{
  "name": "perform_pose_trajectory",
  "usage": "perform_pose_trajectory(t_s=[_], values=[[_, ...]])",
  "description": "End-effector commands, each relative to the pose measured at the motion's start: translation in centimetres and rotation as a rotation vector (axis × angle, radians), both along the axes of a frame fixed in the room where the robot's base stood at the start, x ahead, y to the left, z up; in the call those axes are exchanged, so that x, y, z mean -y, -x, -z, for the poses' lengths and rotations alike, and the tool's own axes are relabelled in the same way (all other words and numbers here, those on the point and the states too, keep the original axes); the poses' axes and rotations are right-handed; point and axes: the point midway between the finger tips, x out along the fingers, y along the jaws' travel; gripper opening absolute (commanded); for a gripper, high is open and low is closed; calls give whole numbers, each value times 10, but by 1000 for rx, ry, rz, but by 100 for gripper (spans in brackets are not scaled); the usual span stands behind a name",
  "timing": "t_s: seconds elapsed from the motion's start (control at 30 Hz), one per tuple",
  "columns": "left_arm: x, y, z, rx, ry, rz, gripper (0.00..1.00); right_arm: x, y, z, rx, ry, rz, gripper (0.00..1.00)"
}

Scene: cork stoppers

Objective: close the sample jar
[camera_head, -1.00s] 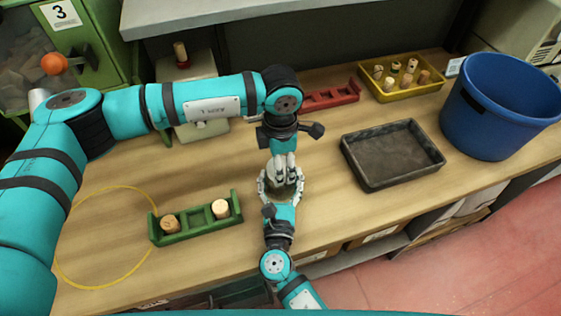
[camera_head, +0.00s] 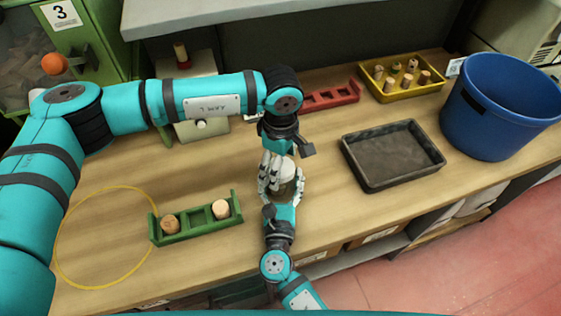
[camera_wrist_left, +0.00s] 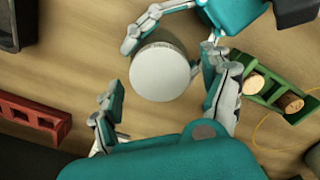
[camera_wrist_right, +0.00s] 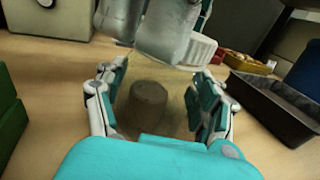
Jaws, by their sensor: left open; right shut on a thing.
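The sample jar (camera_head: 286,189) stands upright on the bench, clear with something brown inside, and also shows in the right wrist view (camera_wrist_right: 148,105). My right gripper (camera_head: 282,183) is shut around its sides. A round white lid (camera_wrist_left: 160,71) is seen from above in the left wrist view, over the jar. Its ribbed edge (camera_wrist_right: 199,48) shows in the right wrist view, partly behind my left fingers. I cannot tell how firmly it sits. My left gripper (camera_wrist_left: 163,76) is open above the jar, one finger on each side of the lid.
A green rack (camera_head: 196,222) with two corks stands left of the jar. A dark tray (camera_head: 392,155) lies right. A yellow crate of corks (camera_head: 403,88), a red rack (camera_head: 331,97) and a blue bin (camera_head: 503,107) stand farther back. A yellow ring (camera_head: 107,237) lies left.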

Motion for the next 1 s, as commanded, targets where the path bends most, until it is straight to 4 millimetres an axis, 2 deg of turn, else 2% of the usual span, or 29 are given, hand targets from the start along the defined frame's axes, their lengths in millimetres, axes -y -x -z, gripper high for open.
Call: perform_pose_trajectory(t_s=[0.37, 0.73, 0.87, 1.0], values=[[0, -1, -42, 3, 1, -1, 81, 0, 0, 0, 0, 0, -1, 0], [0, 0, -45, 0, 1, -16, 80, 0, 0, 0, 0, 0, -1, 0], [1, 0, -48, -1, 1, -128, 80, 0, 0, 0, 0, 0, -1, 0], [2, 1, -56, 0, 2, -385, 80, 0, 0, 0, 0, 0, -1, 0]])
